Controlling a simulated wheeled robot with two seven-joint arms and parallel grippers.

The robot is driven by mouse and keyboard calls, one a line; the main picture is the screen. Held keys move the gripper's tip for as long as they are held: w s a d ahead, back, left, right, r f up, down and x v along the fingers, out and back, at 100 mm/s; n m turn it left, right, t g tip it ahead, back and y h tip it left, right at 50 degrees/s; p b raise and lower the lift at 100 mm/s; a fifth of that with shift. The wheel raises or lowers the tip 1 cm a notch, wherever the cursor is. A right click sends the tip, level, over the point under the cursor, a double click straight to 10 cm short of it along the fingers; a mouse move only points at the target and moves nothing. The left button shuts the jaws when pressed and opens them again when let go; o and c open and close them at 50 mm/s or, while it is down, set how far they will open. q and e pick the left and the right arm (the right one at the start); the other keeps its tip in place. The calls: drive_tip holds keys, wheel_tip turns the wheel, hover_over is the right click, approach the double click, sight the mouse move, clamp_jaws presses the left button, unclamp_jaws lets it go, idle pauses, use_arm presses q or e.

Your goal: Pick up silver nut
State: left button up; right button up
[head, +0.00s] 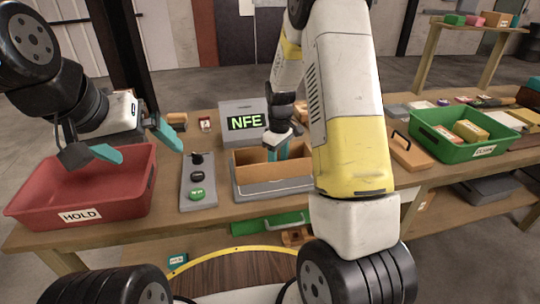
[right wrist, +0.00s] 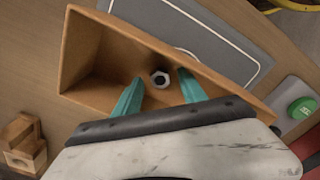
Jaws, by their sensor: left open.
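The silver nut (right wrist: 160,79) lies inside an orange-brown wooden box (right wrist: 90,45), seen in the right wrist view. My right gripper (right wrist: 160,92) is open, with its teal fingers reaching into the box on either side of the nut, and nothing shows held between them. In the head view my right gripper (head: 277,146) is down at the wooden box (head: 285,170); the nut is hidden there. My left gripper (head: 137,146) is open and empty above the red HOLD bin (head: 78,214).
A button panel (head: 199,180) stands left of the box, and a detector with a green NFE display (head: 246,122) stands behind it. A green bin (head: 461,153) holding boxes is at right. My right arm blocks part of the table.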

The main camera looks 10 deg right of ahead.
clamp_jaws()
